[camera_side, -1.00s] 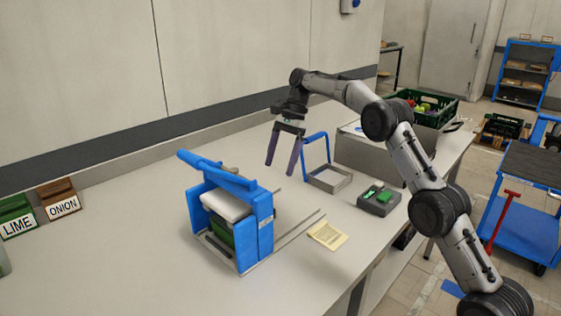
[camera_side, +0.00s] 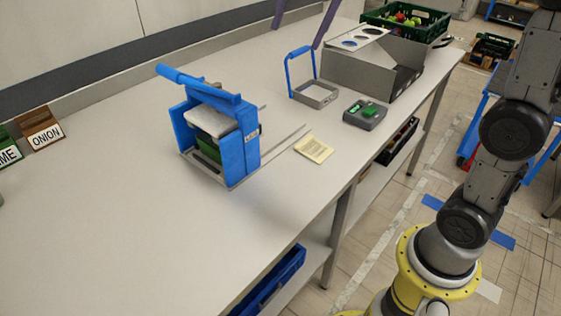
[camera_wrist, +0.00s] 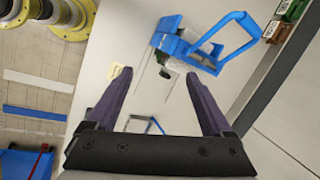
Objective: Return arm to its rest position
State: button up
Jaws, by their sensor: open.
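My gripper (camera_side: 296,37) is at the top edge of the side view, where only its two purple fingers show. It is raised above the bench. In the wrist view my gripper (camera_wrist: 158,73) has its fingers spread wide with nothing between them. The blue press-like device (camera_side: 245,150) stands on the bench, to the left of and below the fingers in the side view. It holds a white block over a green one. It also shows past the fingertips in the wrist view (camera_wrist: 168,42). The gripper body is out of the side view.
The bench (camera_side: 120,200) also bears a blue-handled metal frame (camera_side: 318,96), a grey button box (camera_side: 365,114), a yellow note (camera_side: 313,148) and a large grey box (camera_side: 365,68). A green crate (camera_side: 425,20) with produce stands behind. The bench's front left is clear.

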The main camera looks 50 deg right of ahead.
jog(key=s+a+f+n+t+h, duration=0.1)
jog(key=s+n, duration=0.2)
jog(key=s, duration=0.7)
jog(key=s+d+f+n+t+h, duration=0.1)
jog(key=s+d+f+n, duration=0.1)
jog(key=s+f+n, duration=0.8)
jog(key=shift+s+f+n+h, duration=0.35)
jog(key=shift+s+f, duration=0.2)
jog(key=shift+f, duration=2)
jog(key=shift+o, duration=0.2)
jog(key=shift+d, duration=0.1)
